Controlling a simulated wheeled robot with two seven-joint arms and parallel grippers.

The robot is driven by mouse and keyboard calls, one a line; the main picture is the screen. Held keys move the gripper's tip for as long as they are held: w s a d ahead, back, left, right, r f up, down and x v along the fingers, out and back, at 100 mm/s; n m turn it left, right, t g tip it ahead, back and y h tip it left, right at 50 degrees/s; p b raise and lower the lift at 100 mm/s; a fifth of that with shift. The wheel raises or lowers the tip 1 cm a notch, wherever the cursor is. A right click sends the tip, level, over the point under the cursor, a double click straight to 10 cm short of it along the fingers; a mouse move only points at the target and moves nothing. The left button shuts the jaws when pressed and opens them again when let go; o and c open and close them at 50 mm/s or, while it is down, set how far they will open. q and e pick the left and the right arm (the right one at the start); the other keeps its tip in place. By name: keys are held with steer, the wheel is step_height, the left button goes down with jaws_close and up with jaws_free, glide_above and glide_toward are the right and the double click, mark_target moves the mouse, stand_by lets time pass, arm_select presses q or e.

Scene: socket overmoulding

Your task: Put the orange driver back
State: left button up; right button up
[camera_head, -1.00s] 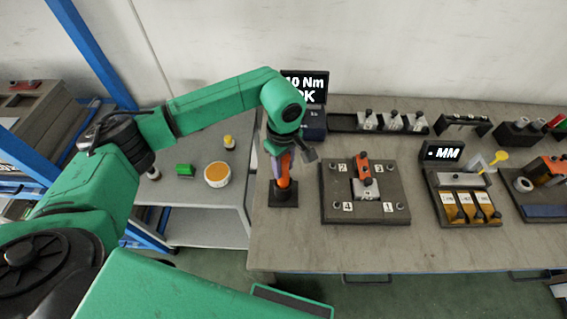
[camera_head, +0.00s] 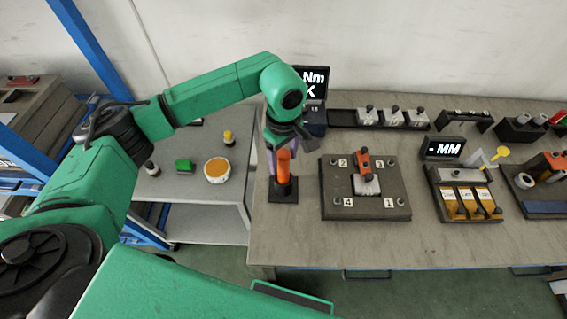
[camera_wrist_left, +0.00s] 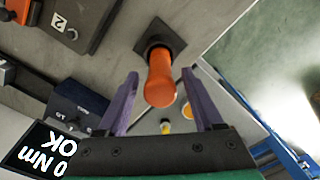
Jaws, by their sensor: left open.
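The orange driver (camera_head: 284,167) stands upright in its dark square holder (camera_head: 284,192) at the left end of the workbench. In the left wrist view the driver (camera_wrist_left: 160,80) rises from its holder (camera_wrist_left: 168,40) between my left gripper's spread fingers. My left gripper (camera_wrist_left: 160,73) is open, with a purple finger on each side of the driver and a visible gap to it. In the head view the left gripper (camera_head: 274,152) is at the driver's top end, partly hidden by my wrist. My right gripper does not show.
A torque display (camera_head: 313,82) stands behind the driver; its text is partly covered by my arm. A dark fixture plate (camera_head: 335,210) with an orange clamp lies to the right. A lower side table (camera_head: 215,211) holds a bowl (camera_head: 217,171) and small items.

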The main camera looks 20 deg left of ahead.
arm_select(q)
step_height(320, 180, up, 9)
steer(key=b, duration=0.3)
steer(key=shift+r, duration=0.3)
steer(key=shift+f, duration=0.1)
